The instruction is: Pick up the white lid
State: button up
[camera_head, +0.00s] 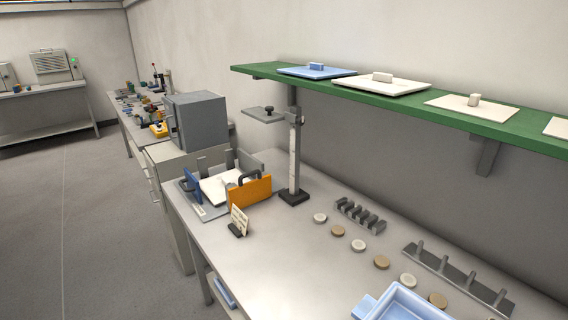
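A green shelf (250,70) on the wall above the bench carries several flat lids with block handles. A white lid (400,88) with a pale handle lies second from the left. A blue lid (300,71) lies to its left. A cream-white lid (450,105) with a small upright handle lies to its right. Another pale lid (558,128) is cut off at the right edge. A white piece (212,190) sits in a fixture on the bench; I cannot tell whether it is a lid. My gripper is not in view.
The grey bench (280,260) holds a post stand (294,160), an orange handled plate (250,192), a small sign (239,220), a row of discs (358,245), grey racks (455,278) and a blue tray (370,306). A grey box (200,122) stands behind. Floor at left is clear.

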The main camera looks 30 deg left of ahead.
aim_at(213, 187)
jog(key=u, duration=1.2)
